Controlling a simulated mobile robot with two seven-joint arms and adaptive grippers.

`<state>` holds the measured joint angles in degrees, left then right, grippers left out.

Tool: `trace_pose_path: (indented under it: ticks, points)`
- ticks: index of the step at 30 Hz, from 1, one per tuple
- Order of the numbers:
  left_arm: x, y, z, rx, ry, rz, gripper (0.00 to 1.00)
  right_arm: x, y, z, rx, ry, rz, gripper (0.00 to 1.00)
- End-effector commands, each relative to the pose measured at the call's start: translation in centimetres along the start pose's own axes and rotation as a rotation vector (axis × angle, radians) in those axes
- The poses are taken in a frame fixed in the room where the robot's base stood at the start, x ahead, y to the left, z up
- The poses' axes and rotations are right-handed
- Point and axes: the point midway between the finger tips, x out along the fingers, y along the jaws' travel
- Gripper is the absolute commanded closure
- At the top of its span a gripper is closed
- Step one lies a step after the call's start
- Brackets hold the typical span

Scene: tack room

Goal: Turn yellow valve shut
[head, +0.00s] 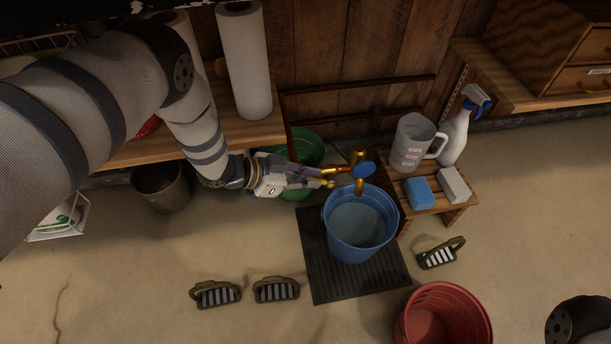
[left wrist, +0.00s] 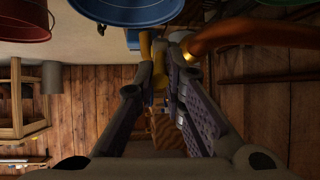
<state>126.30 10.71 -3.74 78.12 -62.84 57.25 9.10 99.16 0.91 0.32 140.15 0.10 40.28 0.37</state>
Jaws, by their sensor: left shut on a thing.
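The yellow valve (head: 331,184) shows as a small yellow piece at my left gripper's fingertips, beside a brass tap (head: 358,158) with a blue round handle (head: 363,170). My left gripper (head: 322,180) reaches in from the left at the tap and is shut on the yellow valve. The fingers hide most of the valve, so its turn angle cannot be told. In the left wrist view, yellow (left wrist: 146,45) shows at the fingertips (left wrist: 168,50), next to a copper pipe (left wrist: 250,33). A blue bucket (head: 360,225) with water stands below the tap. My right gripper is not in view.
The bucket stands on a black mat (head: 315,265). A wooden stool (head: 412,215) at right holds a jug (head: 412,145), spray bottle (head: 455,135), blue sponge (head: 420,193) and pale block (head: 454,186). A green bucket (head: 305,150) is behind the gripper. Brushes and a red bucket (head: 440,315) are in front.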

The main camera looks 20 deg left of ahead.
Motion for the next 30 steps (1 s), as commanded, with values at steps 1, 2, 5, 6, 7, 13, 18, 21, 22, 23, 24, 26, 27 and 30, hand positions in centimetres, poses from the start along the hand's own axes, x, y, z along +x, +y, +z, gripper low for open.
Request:
trace_pose_path:
  ticks: [1,2,5,6,7,13,18,21,22,23,24,26,27,30]
  points:
    - [-0.1,0.2,0.4,-0.001,-0.024,0.003,1.0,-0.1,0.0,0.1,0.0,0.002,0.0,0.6]
    - [-0.1,0.3,0.4,-0.001,-0.029,0.003,1.0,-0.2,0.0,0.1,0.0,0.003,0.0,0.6]
    - [-0.1,0.2,0.5,-0.001,-0.043,0.002,1.0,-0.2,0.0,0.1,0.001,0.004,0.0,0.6]
    - [-0.1,0.2,0.6,-0.001,-0.046,0.001,1.0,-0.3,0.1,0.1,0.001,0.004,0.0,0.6]
    - [-0.1,0.2,0.6,-0.001,-0.047,0.001,1.0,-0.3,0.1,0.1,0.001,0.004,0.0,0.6]
    - [-0.1,0.3,0.7,-0.002,-0.05,0.001,1.0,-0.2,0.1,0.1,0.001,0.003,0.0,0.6]
    - [-0.1,0.3,0.8,-0.002,-0.05,0.001,0.81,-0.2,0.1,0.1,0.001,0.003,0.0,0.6]
    - [-0.1,0.2,0.6,-0.001,-0.046,0.0,0.81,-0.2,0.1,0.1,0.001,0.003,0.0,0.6]
    - [-0.1,0.2,0.5,-0.001,-0.045,0.0,0.81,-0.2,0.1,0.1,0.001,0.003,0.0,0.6]
    - [0.0,0.2,0.5,-0.001,-0.044,0.0,0.81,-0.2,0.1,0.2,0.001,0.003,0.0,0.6]
    - [0.0,0.1,0.4,0.0,-0.043,-0.001,0.81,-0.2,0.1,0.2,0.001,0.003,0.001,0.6]
    - [-0.1,0.1,0.3,0.0,-0.041,-0.001,0.81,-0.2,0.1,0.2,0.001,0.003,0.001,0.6]
    - [-0.2,0.1,0.3,0.0,-0.041,-0.002,0.81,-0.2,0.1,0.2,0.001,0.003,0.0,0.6]
    - [-1.8,0.0,0.2,-0.001,-0.042,-0.003,0.81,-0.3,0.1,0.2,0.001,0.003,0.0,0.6]
